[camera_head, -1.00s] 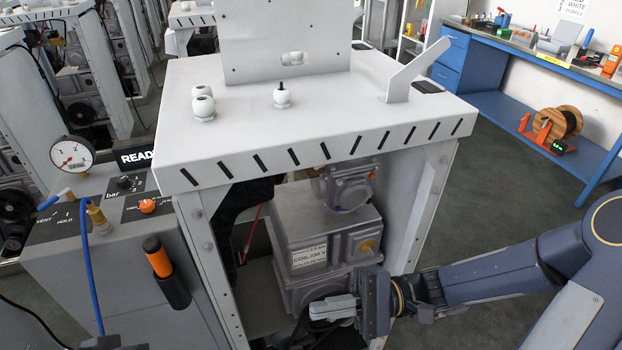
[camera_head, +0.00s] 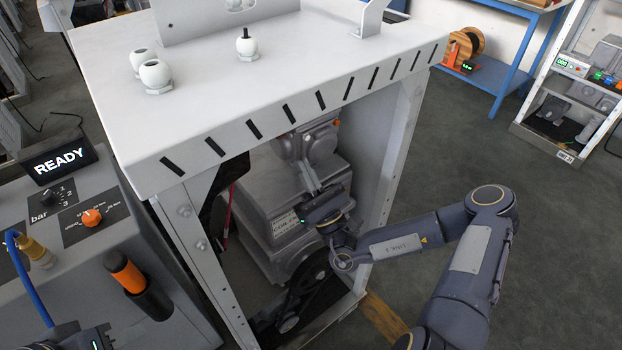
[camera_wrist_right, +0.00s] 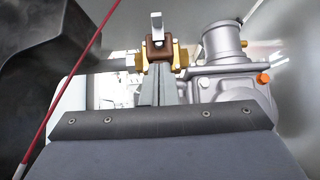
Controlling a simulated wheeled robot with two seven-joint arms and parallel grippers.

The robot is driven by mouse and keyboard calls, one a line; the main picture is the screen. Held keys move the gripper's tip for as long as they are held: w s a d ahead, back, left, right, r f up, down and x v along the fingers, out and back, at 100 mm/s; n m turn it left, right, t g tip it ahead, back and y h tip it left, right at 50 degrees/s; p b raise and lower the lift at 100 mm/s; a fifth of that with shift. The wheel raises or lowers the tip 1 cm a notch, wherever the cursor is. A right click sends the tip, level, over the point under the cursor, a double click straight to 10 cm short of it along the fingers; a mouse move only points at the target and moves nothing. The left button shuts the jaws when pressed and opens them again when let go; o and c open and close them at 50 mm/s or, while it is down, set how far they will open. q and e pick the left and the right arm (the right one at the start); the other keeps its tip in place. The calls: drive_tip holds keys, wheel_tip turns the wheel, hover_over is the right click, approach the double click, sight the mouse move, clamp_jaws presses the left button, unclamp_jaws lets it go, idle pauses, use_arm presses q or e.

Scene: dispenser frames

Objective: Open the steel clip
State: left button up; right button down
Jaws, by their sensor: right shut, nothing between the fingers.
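In the right wrist view a small pale steel clip (camera_wrist_right: 157,28) stands upright on a brown block (camera_wrist_right: 158,49) with brass fittings at both sides. My right gripper (camera_wrist_right: 160,72) is shut and empty, its fingertips just below the block in the picture. I cannot tell whether they touch it. In the head view my right gripper (camera_head: 306,168) reaches inside the machine frame, in front of the grey units; the clip cannot be made out there. My left gripper (camera_head: 85,338) shows only in part at the bottom left corner, its fingers out of sight.
The white slotted top (camera_head: 270,85) overhangs my right gripper, and a frame post (camera_head: 395,170) stands to its right. A red rod (camera_wrist_right: 75,75) runs along the left in the wrist view. A READY console (camera_head: 60,160) stands at left.

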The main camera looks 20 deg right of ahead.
use_arm(q)
drive_tip(key=shift+r+p, duration=0.5)
drive_tip(key=shift+r, duration=0.1)
use_arm(e)
wheel_tip(320, 180, up, 7)
drive_tip(key=w+a, duration=0.1)
drive_tip(key=w, duration=0.2)
drive_tip(key=shift+r, duration=0.1)
